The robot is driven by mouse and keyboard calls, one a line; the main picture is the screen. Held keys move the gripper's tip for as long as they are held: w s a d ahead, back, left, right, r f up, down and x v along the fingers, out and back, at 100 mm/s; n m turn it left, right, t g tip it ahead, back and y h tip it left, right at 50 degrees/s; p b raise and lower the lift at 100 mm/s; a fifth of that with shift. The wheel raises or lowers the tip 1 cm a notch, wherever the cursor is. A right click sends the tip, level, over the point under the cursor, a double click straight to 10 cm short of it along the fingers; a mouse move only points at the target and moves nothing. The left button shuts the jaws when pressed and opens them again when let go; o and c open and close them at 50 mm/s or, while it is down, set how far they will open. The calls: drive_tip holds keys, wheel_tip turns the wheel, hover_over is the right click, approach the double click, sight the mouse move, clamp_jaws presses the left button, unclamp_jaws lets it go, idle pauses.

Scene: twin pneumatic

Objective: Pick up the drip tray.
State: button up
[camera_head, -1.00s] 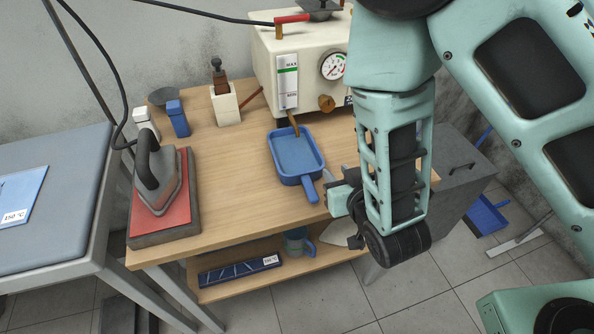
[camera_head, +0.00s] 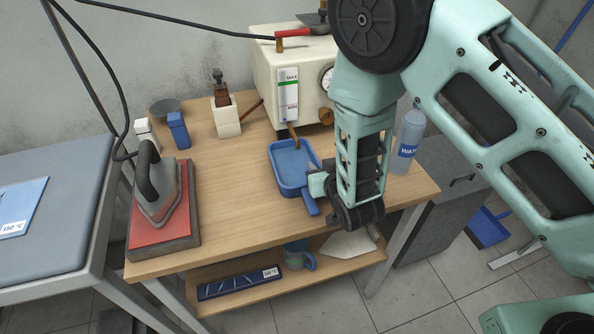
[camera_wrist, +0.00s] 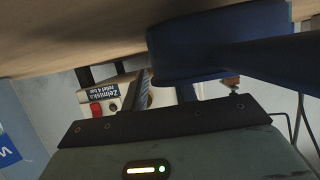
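The drip tray is the shallow blue tray (camera_head: 289,163) with a stub handle, lying flat on the wooden table in front of the cream machine. Its handle points to the front right. My gripper (camera_head: 316,184) is at the tray's front right edge, beside the handle, and hides part of that edge. In the wrist view the tray (camera_wrist: 205,42) looms dark blue and close, with its handle at the right. There my two fingers (camera_wrist: 166,88) stand apart with a gap between them, just short of the tray. Nothing is seen held.
A water bottle (camera_head: 409,140) stands right of my arm. The cream machine (camera_head: 287,75) is behind the tray. A heat press iron (camera_head: 159,185) sits at the left. The table (camera_head: 228,200) between iron and tray is clear. A lower shelf (camera_head: 240,298) holds several items.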

drive_tip(key=shift+w+f, duration=0.15)
drive_tip(key=shift+w, duration=0.05)
clamp_jaws()
drive_tip(key=shift+w+r, duration=0.1)
drive_tip(key=shift+r, duration=0.2)
